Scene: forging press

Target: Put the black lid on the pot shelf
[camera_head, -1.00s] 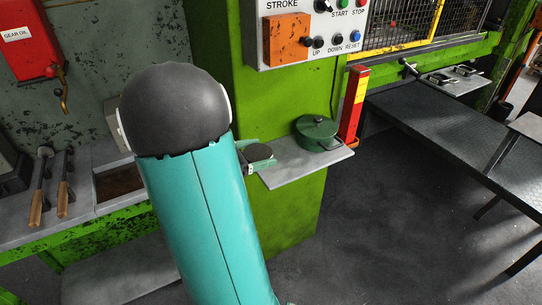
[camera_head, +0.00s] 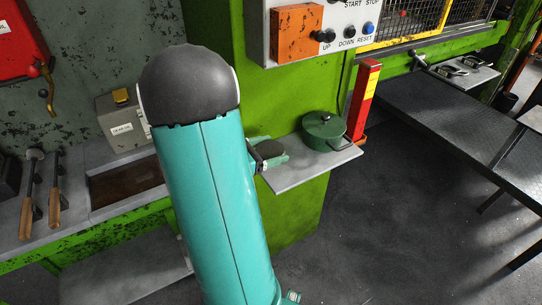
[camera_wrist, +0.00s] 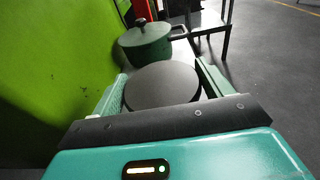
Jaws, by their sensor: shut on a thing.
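The black lid (camera_wrist: 162,86), a flat dark disc, lies level between the two teal fingers of my gripper (camera_wrist: 160,72) in the wrist view. My gripper is shut on it. In the head view the lid (camera_head: 270,147) shows at my gripper (camera_head: 272,155), beside my arm, at the left end of the grey pot shelf (camera_head: 318,169). I cannot tell whether the lid touches the shelf. A green lidded pot (camera_head: 324,131) stands on the shelf's right part; it also shows beyond the lid in the wrist view (camera_wrist: 146,45).
A green press column (camera_head: 285,100) rises behind the shelf. A red post (camera_head: 365,100) stands just right of the pot. The control panel (camera_head: 320,32) hangs above. A dark table (camera_head: 450,125) is at the right. My arm hides part of the left workbench (camera_head: 80,220).

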